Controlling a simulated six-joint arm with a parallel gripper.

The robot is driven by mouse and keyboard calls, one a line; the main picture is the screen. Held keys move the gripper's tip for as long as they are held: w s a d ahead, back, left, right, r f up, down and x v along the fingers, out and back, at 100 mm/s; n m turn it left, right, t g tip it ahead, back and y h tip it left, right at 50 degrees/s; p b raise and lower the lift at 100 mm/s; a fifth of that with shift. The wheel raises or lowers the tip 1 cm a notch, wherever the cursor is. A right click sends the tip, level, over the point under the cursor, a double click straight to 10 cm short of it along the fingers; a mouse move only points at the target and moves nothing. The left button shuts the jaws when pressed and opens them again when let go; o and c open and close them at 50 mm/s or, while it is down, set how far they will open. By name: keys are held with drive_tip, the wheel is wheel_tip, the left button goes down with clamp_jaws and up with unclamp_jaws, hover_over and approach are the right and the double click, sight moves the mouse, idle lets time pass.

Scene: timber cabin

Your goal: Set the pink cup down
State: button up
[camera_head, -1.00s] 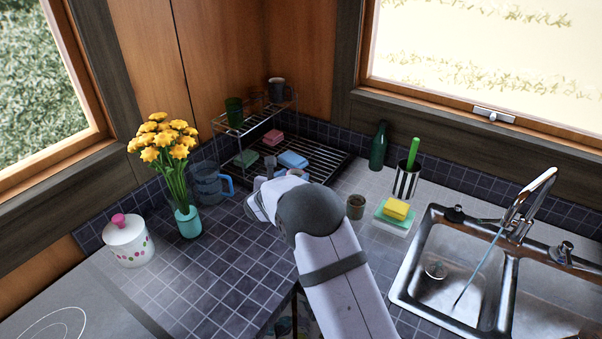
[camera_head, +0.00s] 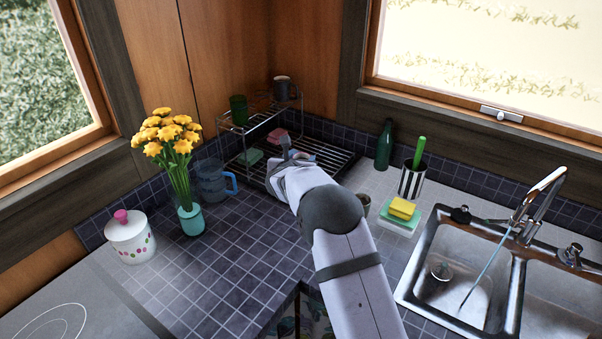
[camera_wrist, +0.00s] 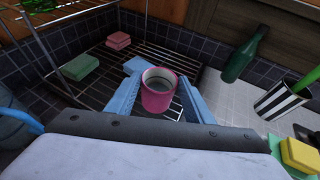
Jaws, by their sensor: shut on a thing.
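The pink cup (camera_wrist: 158,92) is upright between the two fingers of my gripper (camera_wrist: 160,96) in the wrist view. The gripper is shut on it, and I see its open top and pale inside. The cup is over the near part of the wire dish rack (camera_wrist: 203,62); I cannot tell whether it touches the bars. In the head view my gripper (camera_head: 289,152) is at the front of the rack (camera_head: 335,158), and my arm hides the cup there.
A green block (camera_wrist: 75,75) and a pink block (camera_wrist: 118,40) lie on the rack's left side. A blue mug (camera_head: 212,182) stands left of my gripper. A green bottle (camera_head: 384,146), striped holder (camera_head: 411,180) and yellow sponge (camera_head: 402,208) stand to the right.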

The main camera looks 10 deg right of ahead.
drive_tip(key=shift+f+p, duration=0.5)
drive_tip(key=shift+f, duration=2.2)
drive_tip(key=shift+f, duration=0.15)
drive_tip(key=o, duration=1.1)
drive_tip(key=shift+s, duration=0.1)
drive_tip(key=b+v, duration=0.4)
drive_tip(key=v, duration=0.8)
